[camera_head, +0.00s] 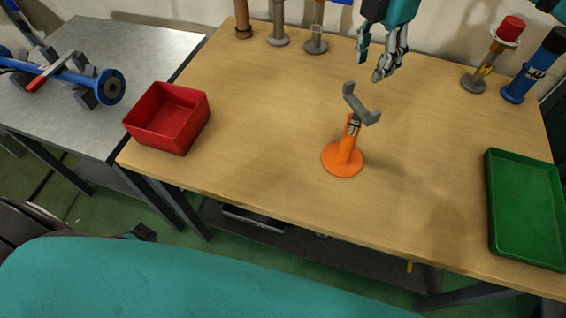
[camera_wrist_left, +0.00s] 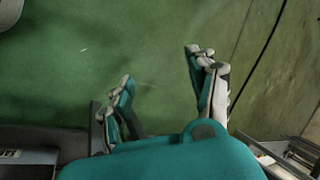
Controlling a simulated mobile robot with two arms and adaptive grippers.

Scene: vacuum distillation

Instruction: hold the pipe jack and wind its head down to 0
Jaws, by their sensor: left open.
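The pipe jack (camera_head: 345,156) stands upright on the wooden table, with a round orange base and an orange post. Its grey forked head (camera_head: 361,106) sits above the base on a short stem, with a small marked band below it that is too small to read. My right gripper (camera_head: 370,69) is above and behind the head in the head view, apart from it, with its fingers spread and nothing between them. My left gripper (camera_wrist_left: 160,66) shows in the left wrist view, open and empty over the green floor.
A red bin (camera_head: 168,118) stands at the table's left and a green tray (camera_head: 525,207) at its right. Several pipe stands line the back edge, including a red-topped one (camera_head: 494,56) and a blue one (camera_head: 534,66). The table around the jack is clear.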

